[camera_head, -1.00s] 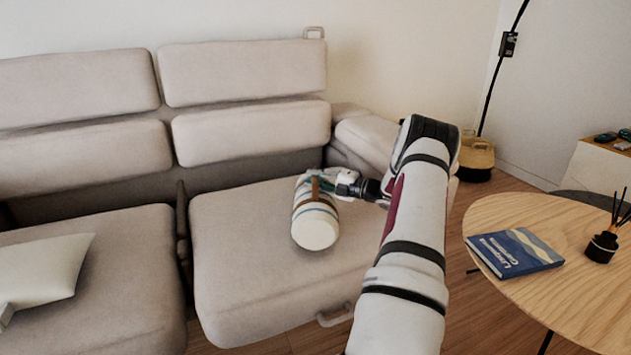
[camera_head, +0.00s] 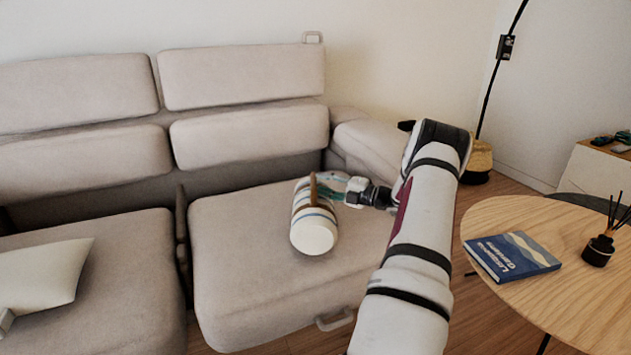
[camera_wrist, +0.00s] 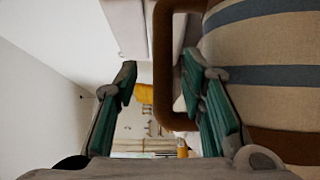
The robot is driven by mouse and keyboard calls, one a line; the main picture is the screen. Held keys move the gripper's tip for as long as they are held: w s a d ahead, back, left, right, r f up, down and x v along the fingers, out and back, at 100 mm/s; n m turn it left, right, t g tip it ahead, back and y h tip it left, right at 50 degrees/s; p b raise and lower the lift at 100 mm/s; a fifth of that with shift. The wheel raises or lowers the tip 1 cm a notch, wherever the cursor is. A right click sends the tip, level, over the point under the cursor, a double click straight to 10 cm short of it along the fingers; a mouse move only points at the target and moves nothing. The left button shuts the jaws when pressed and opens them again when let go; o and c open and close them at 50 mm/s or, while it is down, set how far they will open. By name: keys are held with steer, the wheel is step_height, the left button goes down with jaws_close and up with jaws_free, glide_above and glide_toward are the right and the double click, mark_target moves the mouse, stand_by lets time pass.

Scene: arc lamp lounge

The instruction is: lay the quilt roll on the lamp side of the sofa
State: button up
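The quilt roll (camera_head: 313,236), cream with blue and brown bands and a brown handle (camera_head: 313,188), lies on the right sofa seat (camera_head: 240,255), the side nearer the lamp pole (camera_head: 493,80). My gripper (camera_head: 325,187) is at the roll's right side, by the handle. In the wrist view my gripper (camera_wrist: 162,72) is open, with its green-padded fingers apart. The handle (camera_wrist: 161,60) shows between and beyond the fingertips, and its lower corner passes behind the right finger. The roll's striped side (camera_wrist: 265,50) fills the right. I cannot tell whether a finger touches it.
A white cushion (camera_head: 45,273) lies on the left seat. A round wooden table (camera_head: 560,295) with a blue book (camera_head: 511,256) and a reed diffuser (camera_head: 599,250) stands right of my arm. A woven basket (camera_head: 480,160) sits by the lamp pole. Seat space left of the roll is clear.

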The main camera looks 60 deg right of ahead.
steer(key=s+d+p, duration=0.1)
steer(key=s+p, duration=0.1)
steer(key=s, duration=0.6)
steer(key=shift+s, duration=0.15)
steer(key=shift+d, duration=0.1)
